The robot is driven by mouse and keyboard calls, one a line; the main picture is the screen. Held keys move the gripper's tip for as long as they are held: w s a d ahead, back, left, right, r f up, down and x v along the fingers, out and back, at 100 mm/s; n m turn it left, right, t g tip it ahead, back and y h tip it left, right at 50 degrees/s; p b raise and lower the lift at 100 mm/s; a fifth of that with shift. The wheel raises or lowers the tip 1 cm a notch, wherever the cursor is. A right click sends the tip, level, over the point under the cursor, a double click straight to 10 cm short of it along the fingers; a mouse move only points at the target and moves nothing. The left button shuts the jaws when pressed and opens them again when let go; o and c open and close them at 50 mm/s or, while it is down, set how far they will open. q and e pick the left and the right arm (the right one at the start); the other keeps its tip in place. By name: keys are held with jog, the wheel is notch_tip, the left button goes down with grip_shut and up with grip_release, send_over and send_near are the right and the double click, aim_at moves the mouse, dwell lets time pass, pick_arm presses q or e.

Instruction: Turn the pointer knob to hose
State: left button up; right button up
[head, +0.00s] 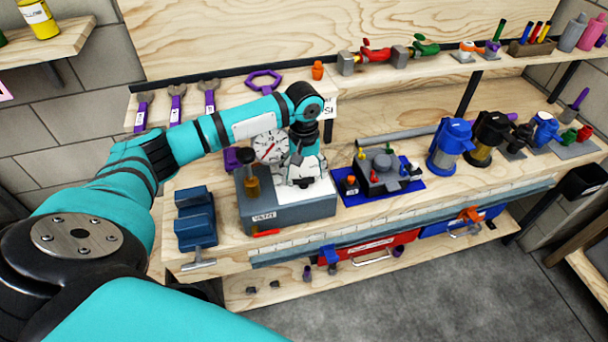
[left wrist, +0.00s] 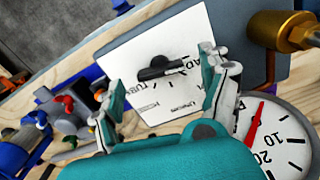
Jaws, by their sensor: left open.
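The pointer knob (left wrist: 160,68) is a small black knob on a white label plate (left wrist: 132,50) in the left wrist view. Its narrow end points to the right in that picture. The plate carries printed words around the knob, turned on their side and partly hidden; I cannot read "hose" for sure. My left gripper (left wrist: 162,98) has its fingers apart, one on each side of the knob, with no visible contact. In the head view the left gripper (head: 305,178) hangs over the grey box (head: 270,212) and hides the knob. My right gripper is in neither view.
A dial gauge (head: 269,146) with a red needle and a brass fitting (head: 251,185) stand close beside the gripper. A blue vise (head: 196,217) is to the left. A blue mat (head: 350,199) with a valve block is to the right.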

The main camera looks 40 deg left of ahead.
pick_arm(q)
jog(key=shift+f, duration=0.95)
jog(key=shift+c, duration=0.4)
jog(key=c, duration=1.1)
